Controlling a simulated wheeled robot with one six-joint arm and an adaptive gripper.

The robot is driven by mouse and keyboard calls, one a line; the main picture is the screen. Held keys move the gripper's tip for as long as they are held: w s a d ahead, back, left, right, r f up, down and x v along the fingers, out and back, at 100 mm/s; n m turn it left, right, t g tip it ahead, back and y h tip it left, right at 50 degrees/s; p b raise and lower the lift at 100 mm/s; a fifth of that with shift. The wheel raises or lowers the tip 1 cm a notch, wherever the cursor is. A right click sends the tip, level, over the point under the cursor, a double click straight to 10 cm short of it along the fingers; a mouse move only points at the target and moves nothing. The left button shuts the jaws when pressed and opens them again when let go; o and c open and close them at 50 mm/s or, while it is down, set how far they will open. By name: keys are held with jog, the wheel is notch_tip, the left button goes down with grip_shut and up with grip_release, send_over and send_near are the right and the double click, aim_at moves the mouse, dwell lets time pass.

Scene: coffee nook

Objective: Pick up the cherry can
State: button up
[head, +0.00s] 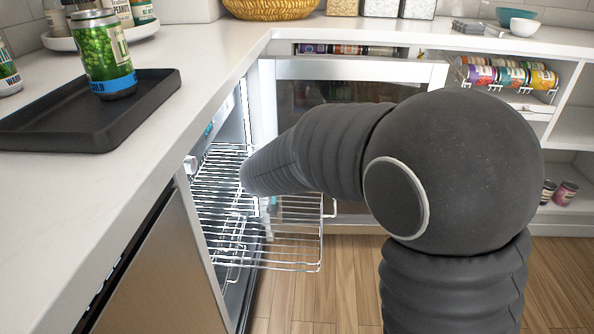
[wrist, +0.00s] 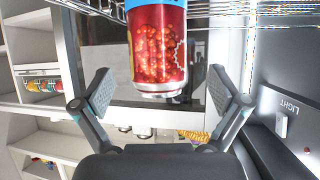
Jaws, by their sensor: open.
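The cherry can (wrist: 157,50) shows in the wrist view, red with pictured cherries, a blue band at the picture's top edge and a silver rim at its lower end. Its upper part is cut off by the frame. My gripper (wrist: 160,72) is open, with one finger left and one right of the can in the picture. I see gaps on both sides and no contact. In the head view my arm reaches into the open fridge with the pulled-out wire rack (head: 290,250), and my gripper and the cherry can are hidden there.
A green can (head: 107,62) stands on a black tray (head: 60,128) on the left counter. The fridge door (head: 300,70) stands open beyond the arm. More cans (head: 510,76) lie in a rack at right. The wire rack also shows in the wrist view (wrist: 240,10).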

jog(key=x, duration=0.2)
jog(key=b+x, duration=0.1)
jog(key=x, duration=0.2)
jog(key=shift+s+f, duration=0.25)
jog(key=shift+f, duration=0.05)
jog(key=c, duration=1.4)
jog(key=shift+r, duration=0.1)
jog(key=shift+c, duration=1.2)
jog(key=shift+r, duration=0.1)
